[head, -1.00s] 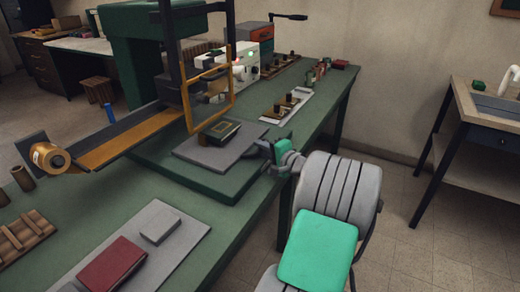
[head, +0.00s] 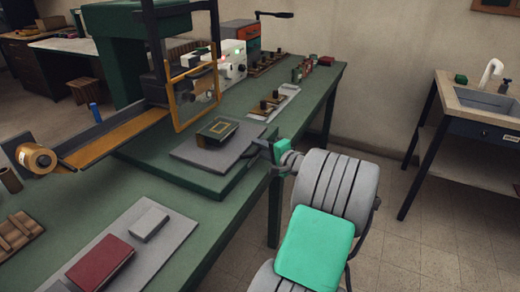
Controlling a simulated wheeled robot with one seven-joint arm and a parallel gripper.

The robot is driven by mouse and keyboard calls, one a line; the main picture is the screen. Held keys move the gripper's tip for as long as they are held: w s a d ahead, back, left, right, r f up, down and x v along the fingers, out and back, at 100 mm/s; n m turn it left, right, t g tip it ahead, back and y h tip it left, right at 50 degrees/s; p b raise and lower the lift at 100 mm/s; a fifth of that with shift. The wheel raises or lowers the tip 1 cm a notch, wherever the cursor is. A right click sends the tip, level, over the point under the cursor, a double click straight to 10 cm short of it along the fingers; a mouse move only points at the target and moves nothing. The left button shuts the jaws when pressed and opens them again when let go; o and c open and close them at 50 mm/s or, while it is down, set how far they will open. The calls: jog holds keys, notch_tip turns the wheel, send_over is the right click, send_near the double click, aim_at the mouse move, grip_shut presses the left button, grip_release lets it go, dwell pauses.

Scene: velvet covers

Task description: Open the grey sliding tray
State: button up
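The grey sliding tray (head: 191,154) lies on the green bed of the stamping press, partly out from under the yellow frame (head: 176,125). A dark green cover with a gold border (head: 220,130) lies on it, clear of the frame. My gripper (head: 261,148) is at the tray's near right edge, touching it or very close. Its fingers are small and partly hidden by the gripper's own body, so I cannot tell whether they are closed on a handle.
A red book (head: 100,259) and a grey block (head: 149,224) lie on a grey board at the front left. A gold roll (head: 36,157) is at the press's left end. Several small items stand farther along the green bench. The floor right of the bench is clear up to the sink table (head: 480,100).

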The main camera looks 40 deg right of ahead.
jog(key=s+r, duration=0.1)
jog(key=s, duration=0.6)
jog(key=shift+s+a+r, duration=0.2)
jog(key=shift+s+a, duration=0.05)
